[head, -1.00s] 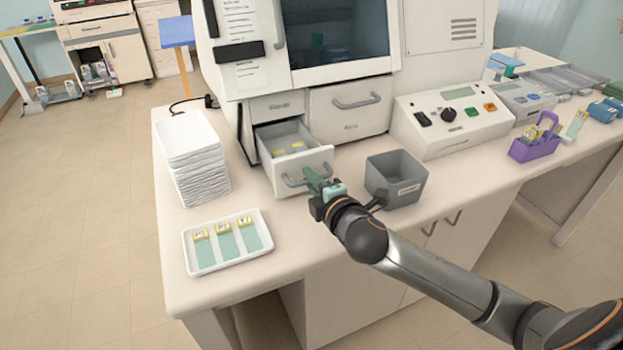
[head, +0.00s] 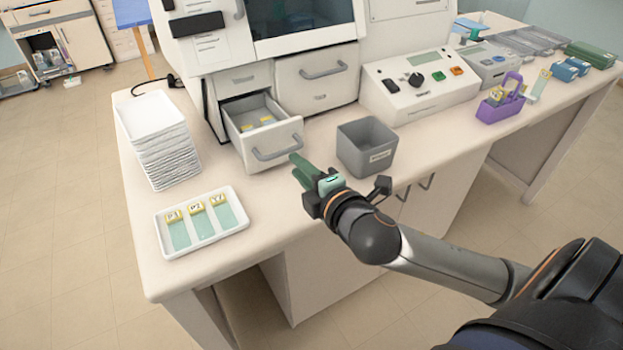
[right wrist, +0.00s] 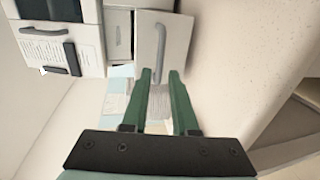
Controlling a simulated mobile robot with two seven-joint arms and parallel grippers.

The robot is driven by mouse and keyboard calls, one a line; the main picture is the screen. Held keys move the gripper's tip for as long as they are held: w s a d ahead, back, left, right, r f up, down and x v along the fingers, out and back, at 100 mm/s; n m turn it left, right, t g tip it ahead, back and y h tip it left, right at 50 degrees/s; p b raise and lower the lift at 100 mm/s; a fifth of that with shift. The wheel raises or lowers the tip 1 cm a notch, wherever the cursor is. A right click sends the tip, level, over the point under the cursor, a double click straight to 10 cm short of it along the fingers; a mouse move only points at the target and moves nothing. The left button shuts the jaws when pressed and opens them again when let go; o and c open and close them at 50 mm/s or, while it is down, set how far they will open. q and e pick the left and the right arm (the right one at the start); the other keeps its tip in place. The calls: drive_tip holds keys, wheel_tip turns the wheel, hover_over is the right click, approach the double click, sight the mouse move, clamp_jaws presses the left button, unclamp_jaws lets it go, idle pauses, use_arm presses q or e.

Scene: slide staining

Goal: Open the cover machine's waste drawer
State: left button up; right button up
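The cover machine (head: 225,52) stands at the back of the bench. Its left lower drawer (head: 286,134) is pulled out, with yellow-labelled slides (head: 258,122) inside. The wider right lower drawer (head: 318,88) is shut. I cannot read the drawer labels. My right gripper (head: 297,168) is just in front of the open drawer's handle (head: 277,150), apart from it. In the right wrist view its green fingers (right wrist: 160,80) are spread and empty, with a grey drawer handle (right wrist: 158,52) beyond the tips. My left gripper is not in view.
A grey bin (head: 367,147) stands right of the open drawer. A stack of white trays (head: 153,135) and a white tray with three slides (head: 203,238) are at left. A control box (head: 420,85) and purple rack (head: 500,108) are at right.

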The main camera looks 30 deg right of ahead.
drive_tip(key=p+v, duration=0.1)
drive_tip(key=v, duration=0.3)
drive_tip(key=shift+s+p, duration=0.25)
drive_tip(key=shift+p, duration=0.15)
